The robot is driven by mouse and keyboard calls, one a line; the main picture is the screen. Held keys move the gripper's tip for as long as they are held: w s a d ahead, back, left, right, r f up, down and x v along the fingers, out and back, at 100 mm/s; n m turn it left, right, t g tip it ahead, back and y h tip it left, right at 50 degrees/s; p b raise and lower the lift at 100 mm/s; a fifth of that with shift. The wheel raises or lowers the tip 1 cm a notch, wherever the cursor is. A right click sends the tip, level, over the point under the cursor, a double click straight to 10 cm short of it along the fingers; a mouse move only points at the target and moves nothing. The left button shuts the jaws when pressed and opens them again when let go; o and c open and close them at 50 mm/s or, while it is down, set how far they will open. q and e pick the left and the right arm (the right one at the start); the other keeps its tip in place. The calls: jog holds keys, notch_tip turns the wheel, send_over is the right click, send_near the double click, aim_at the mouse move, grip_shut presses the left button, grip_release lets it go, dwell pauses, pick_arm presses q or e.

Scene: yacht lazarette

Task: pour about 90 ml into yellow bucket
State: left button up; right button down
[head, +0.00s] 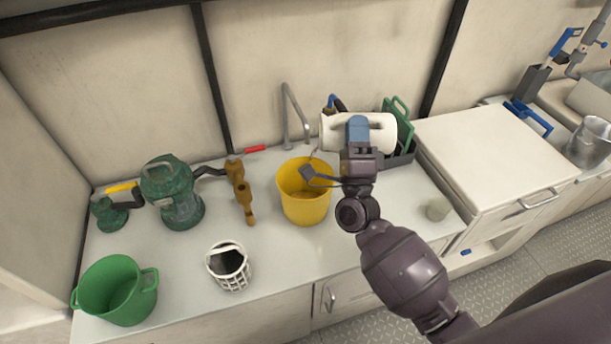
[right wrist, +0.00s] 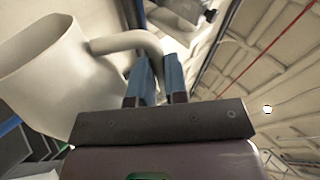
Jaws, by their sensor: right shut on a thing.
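The yellow bucket (head: 305,205) stands upright on the white counter, near the middle of the head view. My right gripper (head: 357,130) is up behind and to the right of the bucket, its blue fingers shut on the handle of a white jug (head: 383,128). The jug lies tipped on its side in the air, its left end near the bucket's far rim. The jug's body (right wrist: 45,75) and curved handle (right wrist: 125,42) show in the right wrist view, with the handle between the fingers (right wrist: 155,80). The jug's contents are hidden. My left gripper is out of view.
A green bucket (head: 118,292), a white basket (head: 229,268), a green pump-like fitting (head: 172,195) and brass valves (head: 241,190) stand left. A metal faucet (head: 287,110) is behind the yellow bucket. A dark caddy (head: 402,157) and small cup (head: 438,208) are right.

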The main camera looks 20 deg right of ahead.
jog(key=shift+w+a+r+n+y, duration=0.1)
jog(key=shift+a+r+n+y, duration=0.05)
jog(key=shift+n+y, duration=0.3)
dwell(0.4)
jog(key=shift+n+t+y+p, duration=0.3)
jog(key=shift+n+y, duration=0.05)
jog(key=shift+y, duration=0.1)
jog(key=shift+r+n, duration=0.15)
jog(key=shift+n, duration=0.25)
